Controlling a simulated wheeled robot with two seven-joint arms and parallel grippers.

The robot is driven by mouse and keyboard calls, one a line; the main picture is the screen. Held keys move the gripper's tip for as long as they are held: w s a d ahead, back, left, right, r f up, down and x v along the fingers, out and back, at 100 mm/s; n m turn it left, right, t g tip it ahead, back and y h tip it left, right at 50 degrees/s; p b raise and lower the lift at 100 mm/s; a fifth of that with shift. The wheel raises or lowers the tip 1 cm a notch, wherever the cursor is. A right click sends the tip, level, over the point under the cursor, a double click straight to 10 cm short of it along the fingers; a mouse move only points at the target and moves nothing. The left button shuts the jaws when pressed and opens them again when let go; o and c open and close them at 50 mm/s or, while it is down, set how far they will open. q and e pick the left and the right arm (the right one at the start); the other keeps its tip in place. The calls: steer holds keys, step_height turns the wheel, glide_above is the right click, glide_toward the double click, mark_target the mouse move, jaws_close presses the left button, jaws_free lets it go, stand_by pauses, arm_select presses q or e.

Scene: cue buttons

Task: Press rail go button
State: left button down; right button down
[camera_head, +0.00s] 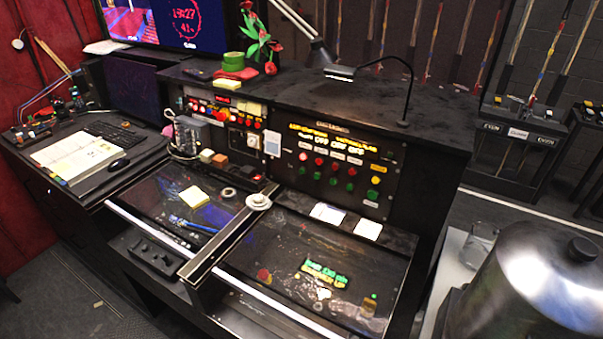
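The right control panel (340,165) stands upright at the back of the black console. It has a row of red buttons (333,165), a row of green buttons (349,187) below, and yellow buttons (375,181) at its right side. Yellow lettering runs along its top. A left panel (225,112) carries red lights, knobs and small switches. The labels are too small to read, so I cannot tell which button is the rail go button. Neither of my grippers is in view.
The sloped desktop (300,250) bears a yellow note pad (194,196), white cards (328,213) and a white round piece (258,201). A thin black lamp (403,122) arches above the panel. A large metal urn (530,285) stands at the right front.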

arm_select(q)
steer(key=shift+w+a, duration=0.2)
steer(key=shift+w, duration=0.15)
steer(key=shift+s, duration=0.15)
